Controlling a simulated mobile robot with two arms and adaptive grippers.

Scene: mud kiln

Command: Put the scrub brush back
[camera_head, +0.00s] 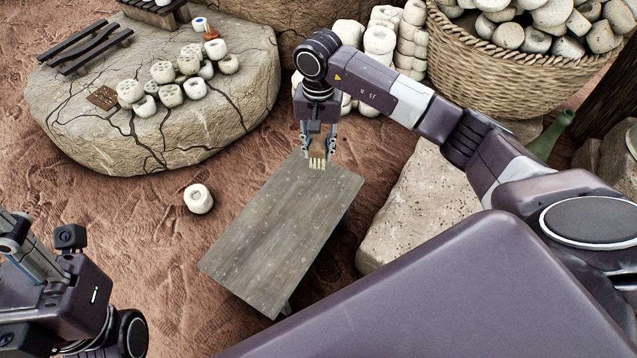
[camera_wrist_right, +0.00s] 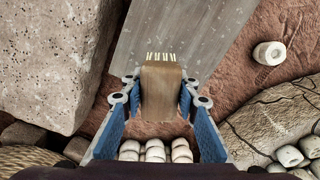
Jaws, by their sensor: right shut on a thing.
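The scrub brush (camera_head: 317,149) has a brown wooden body with pale bristles. My right gripper (camera_head: 317,154) is shut on it and holds it at the far end of the grey wooden bench, bristles towards the bench. In the right wrist view the brush (camera_wrist_right: 161,92) sits between the blue finger pads of my right gripper (camera_wrist_right: 160,95), with its bristle tips over the edge of the bench (camera_wrist_right: 185,40). I cannot tell whether the bristles touch the bench. My left arm shows at the lower left of the head view; its fingertips are not clearly visible.
The bench top (camera_head: 280,235) is bare. A cracked stone slab (camera_head: 90,145) at the left bears several pale perforated pieces, and one pale piece (camera_head: 198,198) lies on the ground. A stone block (camera_head: 425,205) stands right of the bench. A wicker basket (camera_head: 500,70) of pale pieces stands behind.

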